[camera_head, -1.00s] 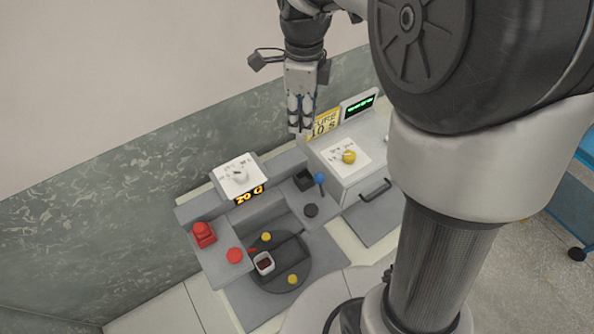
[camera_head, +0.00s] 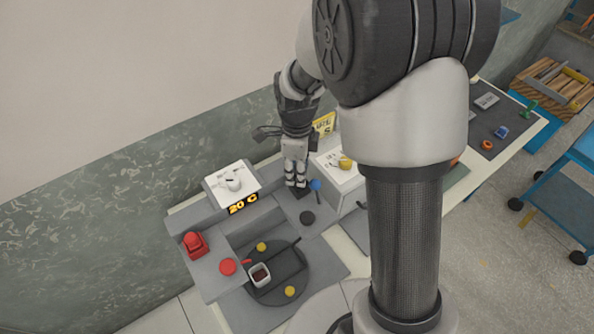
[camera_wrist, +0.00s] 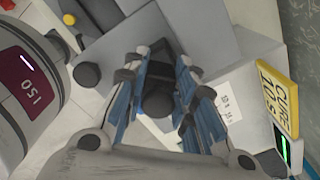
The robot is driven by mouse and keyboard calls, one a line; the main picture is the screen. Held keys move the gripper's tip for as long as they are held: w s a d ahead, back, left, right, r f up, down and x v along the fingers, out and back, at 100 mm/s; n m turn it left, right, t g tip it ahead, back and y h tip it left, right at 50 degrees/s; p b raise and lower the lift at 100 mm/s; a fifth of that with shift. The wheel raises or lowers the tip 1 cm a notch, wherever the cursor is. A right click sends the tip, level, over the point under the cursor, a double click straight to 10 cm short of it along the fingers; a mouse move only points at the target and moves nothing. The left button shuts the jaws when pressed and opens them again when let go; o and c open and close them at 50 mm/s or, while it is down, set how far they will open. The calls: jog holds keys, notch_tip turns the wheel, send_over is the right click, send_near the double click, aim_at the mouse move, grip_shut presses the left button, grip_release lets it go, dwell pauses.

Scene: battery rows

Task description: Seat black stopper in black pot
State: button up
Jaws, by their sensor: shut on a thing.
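My gripper (camera_head: 297,184) points down over the back right of the grey station. In the wrist view my gripper (camera_wrist: 158,108) has its blue-padded fingers closed around a dark rounded piece, the black stopper (camera_wrist: 157,103), partly hidden by the fingers. A dark square shape, seemingly the black pot (camera_wrist: 125,75), shows just beyond the fingertips. In the head view the fingers mostly cover that spot. I cannot tell whether the stopper touches the pot.
A blue ball knob (camera_head: 315,184) stands close right of my fingers. A flat black disc (camera_head: 307,218) lies in front. A white dial panel (camera_head: 232,183) is left, and a box with a yellow knob (camera_head: 345,163) is right.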

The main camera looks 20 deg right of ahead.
jog(key=shift+f+b, duration=0.4)
jog(key=shift+f, duration=0.2)
jog(key=o, duration=1)
jog(key=shift+c, duration=0.2)
